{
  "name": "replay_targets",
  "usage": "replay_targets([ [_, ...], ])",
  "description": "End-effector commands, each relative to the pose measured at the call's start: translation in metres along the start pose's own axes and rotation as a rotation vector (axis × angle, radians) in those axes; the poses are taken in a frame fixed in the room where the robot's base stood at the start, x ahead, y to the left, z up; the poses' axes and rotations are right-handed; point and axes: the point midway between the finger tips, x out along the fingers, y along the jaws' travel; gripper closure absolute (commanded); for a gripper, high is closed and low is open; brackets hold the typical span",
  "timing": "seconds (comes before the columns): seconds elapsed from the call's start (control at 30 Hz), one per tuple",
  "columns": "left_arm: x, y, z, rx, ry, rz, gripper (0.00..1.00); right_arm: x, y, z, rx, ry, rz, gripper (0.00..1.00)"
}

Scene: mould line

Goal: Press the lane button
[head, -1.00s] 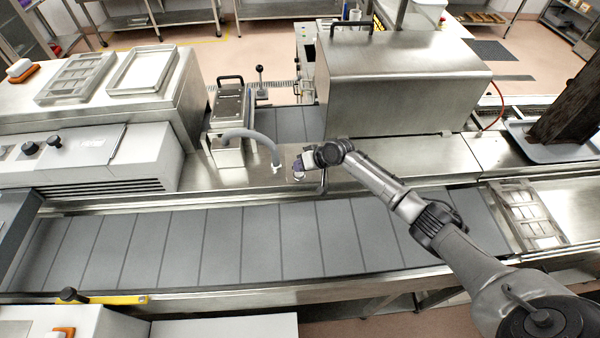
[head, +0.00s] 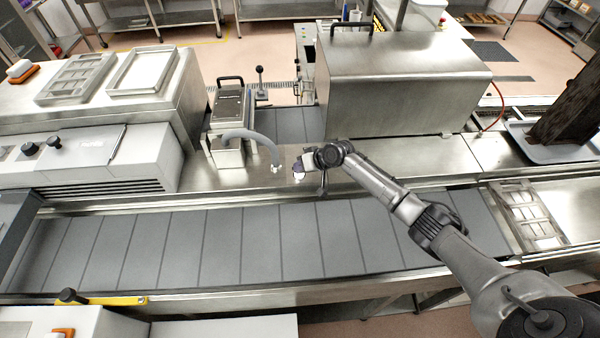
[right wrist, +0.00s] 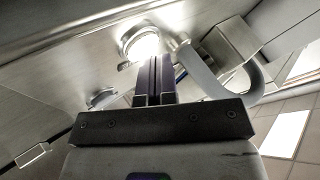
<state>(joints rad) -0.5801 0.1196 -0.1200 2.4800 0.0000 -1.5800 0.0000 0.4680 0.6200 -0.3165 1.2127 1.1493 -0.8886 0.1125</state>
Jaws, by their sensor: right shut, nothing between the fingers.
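My right gripper (head: 298,168) reaches in from the right over the steel ledge behind the conveyor. Its dark fingers are shut and empty. In the right wrist view the closed fingertips (right wrist: 157,62) stand at the lower right edge of a round, brightly glowing button (right wrist: 140,42) with a metal ring. In the head view the glow of the button (head: 299,177) shows just below the fingertips. I cannot tell whether the fingers touch it. A second round fitting (right wrist: 102,98) sits to the left of the fingers in the wrist view. My left gripper is not in view.
A grey curved pipe (head: 255,136) ends close to the left of my right gripper. A large steel hood (head: 400,85) stands behind my arm. The grey conveyor (head: 220,245) in front is bare, with a mould (head: 528,218) at its right end.

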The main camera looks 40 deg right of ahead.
Motion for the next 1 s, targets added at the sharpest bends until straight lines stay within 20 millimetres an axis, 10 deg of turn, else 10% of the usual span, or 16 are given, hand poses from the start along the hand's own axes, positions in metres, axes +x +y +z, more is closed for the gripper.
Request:
replay_targets([
  [1.0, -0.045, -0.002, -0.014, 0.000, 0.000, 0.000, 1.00, -0.036, -0.026, -0.026, 0.000, 0.000, 0.000, 1.00],
])
